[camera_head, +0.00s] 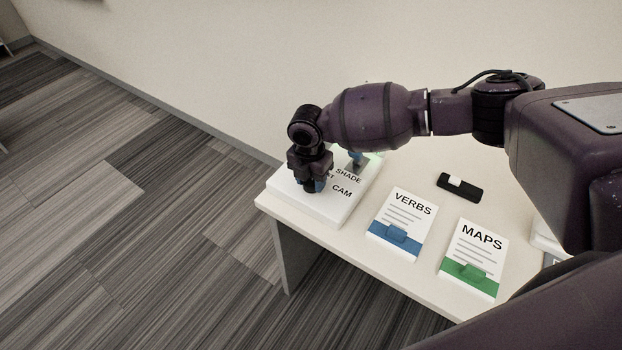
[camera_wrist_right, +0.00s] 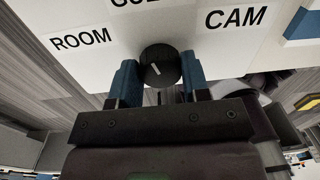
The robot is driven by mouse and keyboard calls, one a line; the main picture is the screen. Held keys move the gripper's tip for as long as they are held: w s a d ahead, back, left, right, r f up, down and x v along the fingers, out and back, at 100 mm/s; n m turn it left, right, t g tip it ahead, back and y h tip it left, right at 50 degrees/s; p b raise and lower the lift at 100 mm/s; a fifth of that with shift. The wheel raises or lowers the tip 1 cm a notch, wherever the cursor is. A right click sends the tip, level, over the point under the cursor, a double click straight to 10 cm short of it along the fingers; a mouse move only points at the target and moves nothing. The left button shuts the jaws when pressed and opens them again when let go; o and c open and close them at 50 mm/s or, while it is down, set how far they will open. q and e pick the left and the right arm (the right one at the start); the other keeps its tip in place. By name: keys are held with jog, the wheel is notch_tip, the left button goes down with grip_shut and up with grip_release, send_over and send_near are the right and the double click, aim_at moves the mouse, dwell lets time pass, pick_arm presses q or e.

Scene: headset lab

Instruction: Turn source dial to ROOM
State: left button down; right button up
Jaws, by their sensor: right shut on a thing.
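A black round source dial (camera_wrist_right: 160,66) with a short white pointer line sits on a white panel (camera_head: 342,211). In the right wrist view the label ROOM (camera_wrist_right: 81,39) is left of the dial, CAM (camera_wrist_right: 236,18) is right, and a word cut off by the top edge lies between them. The pointer line leans slightly left of the upward direction, not squarely at ROOM. My right gripper (camera_wrist_right: 158,82) has its blue fingers on either side of the dial and is shut on it. In the head view my right gripper (camera_head: 317,185) hides the dial. My left gripper is not in view.
A blue knob (camera_head: 355,155) stands on the panel near the label SHADE. On the white table (camera_head: 410,178) lie a VERBS card (camera_head: 403,217), a MAPS card (camera_head: 475,250) and a black device with a white switch (camera_head: 460,187). The table's left edge is close to the panel.

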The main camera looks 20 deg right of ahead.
aim_at(309, 182)
jog(key=n, duration=0.2)
jog(key=shift+s+f+n, duration=0.1)
jog(key=shift+f+n, duration=0.05)
jog(key=shift+n, duration=0.25)
jog(key=n+b, duration=0.1)
jog(key=n, duration=0.2)
jog(key=shift+n, duration=0.3)
jog(key=shift+a+n, duration=0.1)
jog(key=shift+n, duration=0.4)
jog(key=o, duration=0.9)
jog(key=shift+r, duration=0.7)
jog(key=r, duration=0.6)
jog(key=r+p, duration=0.1)
jog(key=r, duration=0.2)
jog(key=shift+a+r, duration=0.25)
jog(key=shift+r, duration=0.05)
